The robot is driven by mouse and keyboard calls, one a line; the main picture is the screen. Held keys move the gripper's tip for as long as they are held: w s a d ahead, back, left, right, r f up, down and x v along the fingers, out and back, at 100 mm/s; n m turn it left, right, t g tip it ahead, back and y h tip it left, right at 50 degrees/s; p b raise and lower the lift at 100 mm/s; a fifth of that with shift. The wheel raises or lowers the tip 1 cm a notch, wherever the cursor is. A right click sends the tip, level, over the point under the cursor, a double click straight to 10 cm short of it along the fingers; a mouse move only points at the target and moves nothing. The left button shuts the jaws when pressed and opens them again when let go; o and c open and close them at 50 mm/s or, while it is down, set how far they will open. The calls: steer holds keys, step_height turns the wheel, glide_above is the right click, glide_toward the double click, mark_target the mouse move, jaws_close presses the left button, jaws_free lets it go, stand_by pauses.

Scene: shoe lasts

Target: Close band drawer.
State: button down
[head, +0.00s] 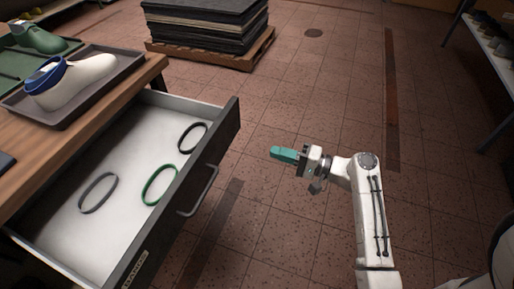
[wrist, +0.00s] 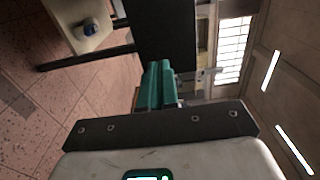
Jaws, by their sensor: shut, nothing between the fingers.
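The band drawer (head: 160,238) is pulled well out from under the wooden bench at the left of the head view. Its dark front carries a metal handle (head: 211,184) and a label at its lower end. Inside lie a black band (head: 205,128), a green band (head: 147,193) and a grey band (head: 84,203). My gripper (head: 276,152) is shut and empty, with teal fingers, in the air to the right of the drawer front and apart from it. Its fingers also show in the wrist view (wrist: 159,84).
The wooden bench (head: 150,72) bears a dark tray (head: 60,118) with a white shoe last (head: 85,83) and a blue band. A green last (head: 38,38) stands behind. A pallet with dark sheets (head: 205,28) stands at the back. The tiled floor right of the drawer is clear.

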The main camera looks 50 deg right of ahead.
mark_target(226, 138)
steer(key=x, duration=1.3)
steer(key=shift+w+a, duration=0.15)
steer(key=shift+w+a, duration=0.1)
steer(key=shift+w, duration=0.15)
steer(key=b+x, duration=0.4)
steer(key=x, duration=0.6)
steer(key=b+x, duration=0.4)
steer(key=x, duration=0.6)
steer(key=b+x, duration=0.5)
steer(key=x, duration=0.5)
steer(key=shift+f, duration=0.35)
steer(key=shift+w+a+r+b, duration=0.2)
steer(key=shift+w+b, duration=0.1)
steer(key=shift+w, duration=0.25)
steer(key=shift+r, duration=0.25)
steer(key=shift+w+a, duration=0.1)
